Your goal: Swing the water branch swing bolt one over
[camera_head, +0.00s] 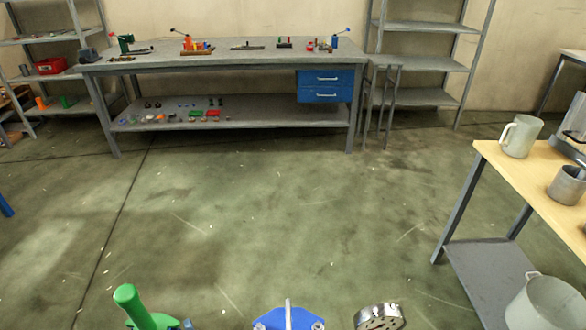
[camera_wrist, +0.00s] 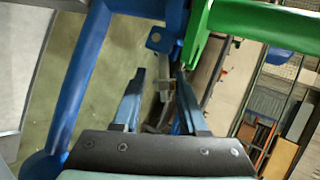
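My gripper (camera_wrist: 160,72) shows in the wrist view, its two dark blue-grey fingers apart. A small grey metal part (camera_wrist: 165,88) shows between the fingers; it may be the swing bolt, but I cannot tell, nor whether a finger touches it. Just beyond the fingertips is a blue lug with a hole (camera_wrist: 155,42). A blue pipe (camera_wrist: 75,90) runs down the left, and a green pipe (camera_wrist: 255,22) crosses at upper right. In the head view, a green handle-like part (camera_head: 135,305) and a blue fitting (camera_head: 288,318) show at the bottom edge. My gripper is not visible there.
A perforated metal disc (camera_head: 379,317) shows at the bottom of the head view. A workbench with small tools (camera_head: 230,60) stands at the back. A wooden-topped table (camera_head: 545,180) with metal cups is at right. The floor (camera_head: 270,210) between is clear.

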